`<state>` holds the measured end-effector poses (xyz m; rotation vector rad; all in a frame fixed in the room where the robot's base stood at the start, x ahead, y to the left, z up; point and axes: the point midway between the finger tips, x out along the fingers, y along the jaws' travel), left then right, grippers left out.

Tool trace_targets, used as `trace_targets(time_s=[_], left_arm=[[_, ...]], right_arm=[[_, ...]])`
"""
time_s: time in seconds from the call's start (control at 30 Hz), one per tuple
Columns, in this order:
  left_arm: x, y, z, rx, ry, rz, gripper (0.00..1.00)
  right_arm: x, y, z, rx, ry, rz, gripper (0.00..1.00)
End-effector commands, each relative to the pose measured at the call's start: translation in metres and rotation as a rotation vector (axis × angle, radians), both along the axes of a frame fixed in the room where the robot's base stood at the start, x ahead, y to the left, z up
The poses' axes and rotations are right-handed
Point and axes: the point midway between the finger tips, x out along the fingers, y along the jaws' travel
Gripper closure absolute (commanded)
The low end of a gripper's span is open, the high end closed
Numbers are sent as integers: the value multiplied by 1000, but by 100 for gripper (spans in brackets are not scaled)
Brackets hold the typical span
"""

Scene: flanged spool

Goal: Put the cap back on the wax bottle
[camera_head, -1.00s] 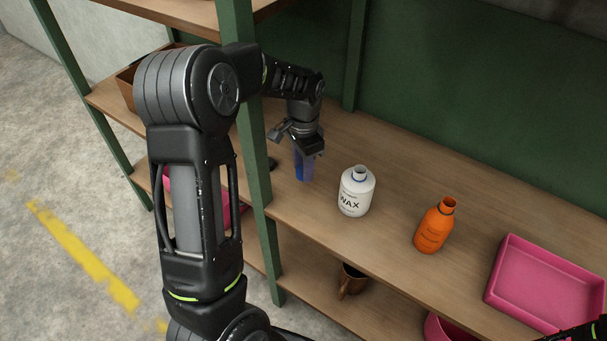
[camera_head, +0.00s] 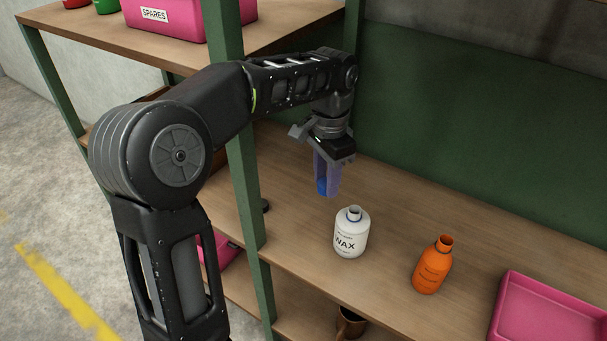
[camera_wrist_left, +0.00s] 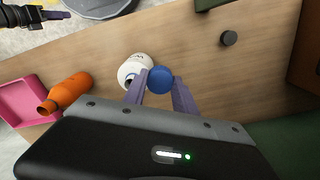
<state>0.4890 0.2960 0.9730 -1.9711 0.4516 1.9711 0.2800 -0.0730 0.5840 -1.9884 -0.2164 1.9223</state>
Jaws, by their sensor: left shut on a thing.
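The white wax bottle (camera_head: 351,240) stands upright and uncapped on the wooden shelf, its dark neck open. My left gripper (camera_head: 328,190) is shut on a blue cap (camera_head: 321,186), held in the air above and behind the bottle, slightly left of it. In the left wrist view the blue cap (camera_wrist_left: 160,79) sits between the fingertips and partly overlaps the white bottle (camera_wrist_left: 133,70). The cap is apart from the bottle neck in the head view. My right gripper (camera_wrist_left: 55,15) shows small at the top left of the wrist view; its opening is unclear.
An open orange bottle (camera_head: 433,268) stands right of the wax bottle, with a pink tray (camera_head: 545,315) beyond it. A small dark cap (camera_wrist_left: 228,38) lies on the shelf. A green post (camera_head: 243,180) stands beside my left arm. Shelf around the wax bottle is clear.

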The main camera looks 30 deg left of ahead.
Motion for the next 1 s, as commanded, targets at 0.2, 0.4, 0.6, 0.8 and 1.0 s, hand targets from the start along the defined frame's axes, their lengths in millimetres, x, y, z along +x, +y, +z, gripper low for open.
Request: trace_targets(time_s=[0.2,0.4,0.6,0.8,1.0], left_arm=[[1,-62,-2,0,0,-5,100],[2,-94,-1,0,0,-1,100],[2,-105,0,0,0,1,100],[2,-106,0,0,0,1,100],[2,-105,0,-1,0,1,100]], right_arm=[[0,0,-10,0,-1,0,64],[0,0,-12,0,-1,0,64],[0,0,-13,0,-1,0,64],[0,0,-13,0,-1,0,64],[0,0,-13,0,-1,0,64]])
